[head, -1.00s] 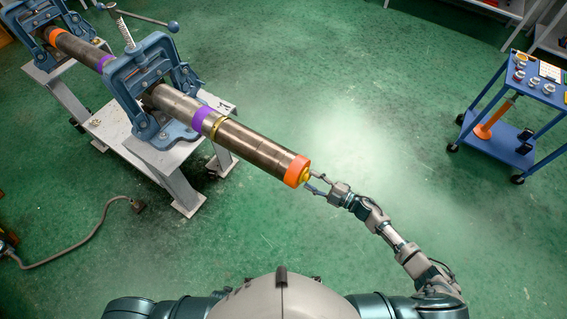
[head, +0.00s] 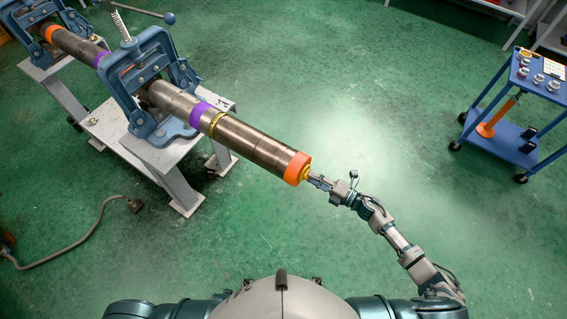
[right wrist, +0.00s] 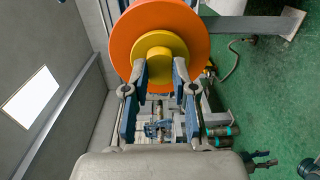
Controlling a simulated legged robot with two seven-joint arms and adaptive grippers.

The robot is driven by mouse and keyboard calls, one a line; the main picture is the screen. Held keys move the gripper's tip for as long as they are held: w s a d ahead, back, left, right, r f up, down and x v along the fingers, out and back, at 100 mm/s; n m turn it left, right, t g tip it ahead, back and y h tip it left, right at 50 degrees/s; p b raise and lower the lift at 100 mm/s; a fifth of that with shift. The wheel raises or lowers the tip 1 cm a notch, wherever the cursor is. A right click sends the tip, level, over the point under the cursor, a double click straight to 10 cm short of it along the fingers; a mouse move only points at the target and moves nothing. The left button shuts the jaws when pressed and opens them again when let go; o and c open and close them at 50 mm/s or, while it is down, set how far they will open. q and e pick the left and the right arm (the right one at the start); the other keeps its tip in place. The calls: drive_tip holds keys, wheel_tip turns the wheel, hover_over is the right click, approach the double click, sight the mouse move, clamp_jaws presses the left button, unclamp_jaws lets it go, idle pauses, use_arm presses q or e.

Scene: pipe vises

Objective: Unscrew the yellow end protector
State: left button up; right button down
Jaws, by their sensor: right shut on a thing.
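The yellow end protector (head: 306,174) sits at the near end of a long brown pipe (head: 255,147), inside an orange band (head: 296,168). In the right wrist view the yellow end protector (right wrist: 176,42) is a round disc with a smaller round knob at its centre, and the orange band (right wrist: 127,37) surrounds it. My right gripper (head: 313,178) meets the protector from the pipe's end. In the right wrist view its two fingers (right wrist: 160,75) are shut on the knob, one on each side.
A blue pipe vise (head: 158,85) on a grey stand (head: 165,160) holds the pipe, with a second vise (head: 30,15) behind it. A blue cart (head: 510,125) stands at the right. A grey cable (head: 75,262) lies at left. The green floor between is clear.

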drive_tip(key=n+b, duration=0.3)
drive_tip(key=n, duration=0.4)
drive_tip(key=shift+b, duration=0.4)
drive_tip(key=shift+r, duration=0.1)
